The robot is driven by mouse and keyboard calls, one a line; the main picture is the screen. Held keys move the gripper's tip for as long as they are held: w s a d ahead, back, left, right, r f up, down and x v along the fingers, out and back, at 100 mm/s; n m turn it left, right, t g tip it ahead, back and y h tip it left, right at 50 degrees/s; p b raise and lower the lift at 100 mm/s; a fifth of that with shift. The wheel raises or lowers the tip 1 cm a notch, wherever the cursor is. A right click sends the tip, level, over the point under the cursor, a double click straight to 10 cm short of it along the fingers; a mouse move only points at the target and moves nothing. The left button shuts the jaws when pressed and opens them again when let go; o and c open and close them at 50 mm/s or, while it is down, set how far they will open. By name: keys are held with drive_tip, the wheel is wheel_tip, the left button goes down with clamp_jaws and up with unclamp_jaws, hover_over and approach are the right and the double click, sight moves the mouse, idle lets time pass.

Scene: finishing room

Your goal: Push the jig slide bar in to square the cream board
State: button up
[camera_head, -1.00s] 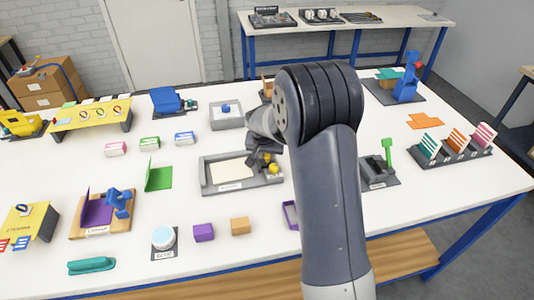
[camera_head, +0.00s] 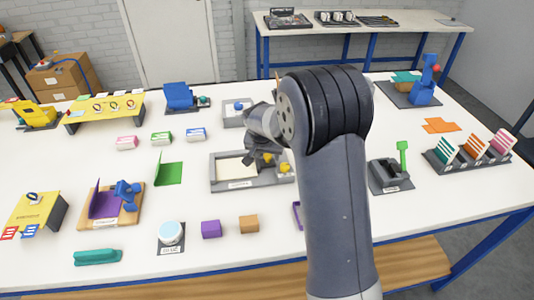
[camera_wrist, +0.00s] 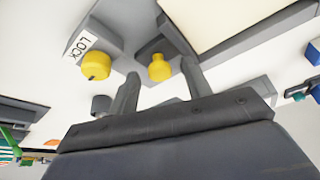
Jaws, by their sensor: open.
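The grey jig (camera_head: 218,184) lies on the white table with the cream board (camera_head: 230,168) in it; the board also shows in the wrist view (camera_wrist: 225,18). Two yellow knobs are at the jig's right end. In the wrist view one yellow knob (camera_wrist: 160,69) appears between my fingers, beside a grey bar (camera_wrist: 175,36) that seems to be the slide bar. The other knob (camera_wrist: 96,66) sits on a block labelled LOCK. My gripper (camera_wrist: 160,84) is open, over the jig's right part; it also shows in the head view (camera_head: 258,155). I cannot tell whether it touches the knob.
A grey tray with a blue knob (camera_head: 238,106) is behind the jig. A green angled piece (camera_head: 168,174) is to its left. Purple (camera_head: 211,229) and orange (camera_head: 249,224) blocks lie in front. A green-levered device (camera_head: 390,174) stands right of my arm.

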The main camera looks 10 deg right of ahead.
drive_tip(key=b+v, duration=0.1)
drive_tip(key=v, duration=1)
drive_tip(key=shift+b, duration=0.35)
drive_tip(key=shift+f, duration=0.15)
drive_tip(key=p+x, duration=0.1)
drive_tip(key=x, duration=0.9)
drive_tip(key=shift+w+d+f+p, duration=0.1)
drive_tip(key=shift+w+f+p, duration=0.1)
drive_tip(key=shift+p, duration=0.2)
drive_tip(key=shift+d+f, duration=0.1)
drive_tip(key=shift+d, duration=0.25)
